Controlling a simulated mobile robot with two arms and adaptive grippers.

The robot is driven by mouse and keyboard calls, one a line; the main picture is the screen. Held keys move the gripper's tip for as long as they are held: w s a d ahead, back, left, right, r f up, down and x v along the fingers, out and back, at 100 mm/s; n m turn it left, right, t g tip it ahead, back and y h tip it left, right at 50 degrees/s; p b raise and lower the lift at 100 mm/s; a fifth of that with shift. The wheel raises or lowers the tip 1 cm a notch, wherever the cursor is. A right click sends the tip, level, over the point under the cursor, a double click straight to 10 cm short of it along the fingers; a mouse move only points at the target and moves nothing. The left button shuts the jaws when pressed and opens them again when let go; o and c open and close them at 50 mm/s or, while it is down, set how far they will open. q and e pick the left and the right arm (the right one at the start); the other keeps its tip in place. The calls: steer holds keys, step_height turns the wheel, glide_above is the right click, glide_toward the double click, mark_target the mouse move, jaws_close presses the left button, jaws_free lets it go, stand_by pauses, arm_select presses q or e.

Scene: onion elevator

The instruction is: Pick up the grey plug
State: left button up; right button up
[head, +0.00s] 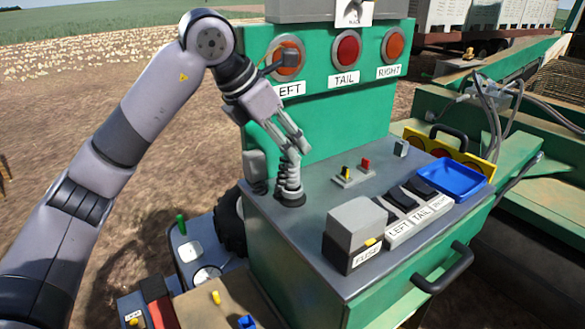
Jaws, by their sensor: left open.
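What looks like the grey plug (290,177) is a ribbed, upright grey piece at the left back corner of the dark console top (305,235). It stands on a dark round base. My left gripper (289,146) comes down from the upper left, its fingers open and pointing at the top of the ribbed piece. The fingertips are at or just above its top; I cannot tell whether they touch it. My right gripper is not in view.
The green panel behind has lamps labelled TAIL (347,48) and RIGHT (393,45). A grey fuse box (355,222), a switch row (412,218) and a blue tray (452,181) occupy the console's right side. The console's left front is clear.

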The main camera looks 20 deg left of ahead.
mark_target(292, 173)
arm_select(q)
steer(key=shift+x, duration=0.9)
steer(key=shift+d+f, duration=0.1)
steer(key=shift+w+d+f+p, duration=0.1)
steer(key=shift+w+f+p, duration=0.05)
steer(key=shift+f+p, duration=0.25)
steer(key=p+x, duration=0.1)
steer(key=x, duration=0.2)
steer(key=shift+w+f, duration=0.2)
steer(key=shift+f, duration=0.05)
steer(key=shift+w+d+f, duration=0.1)
steer(key=shift+w+f, duration=0.05)
steer(key=shift+f, duration=0.15)
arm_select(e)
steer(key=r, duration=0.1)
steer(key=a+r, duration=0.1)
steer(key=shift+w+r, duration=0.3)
arm_select(q)
steer(key=shift+c, duration=0.3)
jaws_close()
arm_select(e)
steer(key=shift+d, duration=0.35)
arm_select(q)
steer(key=shift+r, duration=0.1)
